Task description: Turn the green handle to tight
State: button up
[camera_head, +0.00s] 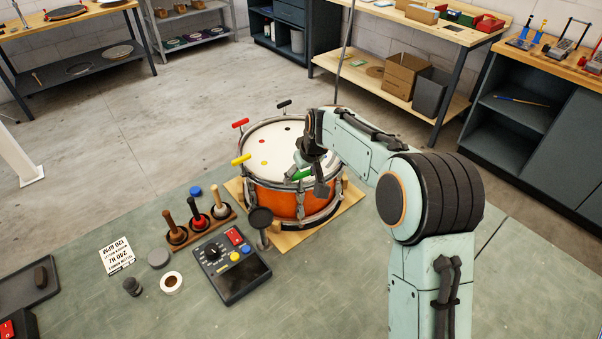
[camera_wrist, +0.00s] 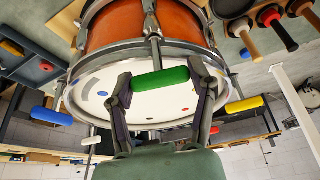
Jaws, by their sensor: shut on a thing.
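The orange drum (camera_head: 292,203) with a pale head stands on a wooden board on the bench. The green handle (camera_head: 303,175) is at the near right of its rim, partly covered by my gripper (camera_head: 311,176). In the wrist view the green handle (camera_wrist: 160,79) lies crosswise between the two fingers of my gripper (camera_wrist: 163,88), which is shut on it. The handle sits on a metal rod at the rim. A red handle (camera_head: 240,123), a yellow handle (camera_head: 241,159) and a black handle (camera_head: 284,103) stand around the rim. A blue handle (camera_wrist: 52,116) shows in the wrist view.
A black control box (camera_head: 231,265) and a wooden rack (camera_head: 201,227) with upright sticks stand in front of and left of the drum. A white card (camera_head: 117,256) and a tape roll (camera_head: 172,283) lie further left. Shelves line the back.

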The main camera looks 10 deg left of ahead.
jog(key=m+h, duration=0.1)
jog(key=m, duration=0.2)
jog(key=m+h, duration=0.1)
jog(key=m, duration=0.2)
jog(key=shift+f+t, duration=0.15)
jog(key=shift+t, duration=0.25)
jog(key=m+h, duration=0.1)
jog(key=m, duration=0.2)
jog(key=m+h, duration=0.1)
jog(key=m, duration=0.2)
jog(key=shift+m+g+h, duration=0.3)
jog(key=shift+m+h, duration=0.1)
jog(key=m+g+h, duration=0.1)
jog(key=m, duration=0.5)
jog(key=shift+g+h, duration=0.4)
jog(key=m+g, duration=0.1)
jog(key=m, duration=0.2)
jog(key=m+g, duration=0.1)
jog(key=m, duration=0.1)
jog(key=shift+m+h, duration=0.3)
jog(key=shift+m, duration=0.1)
jog(key=o, duration=1.2)
jog(key=shift+c, duration=0.2)
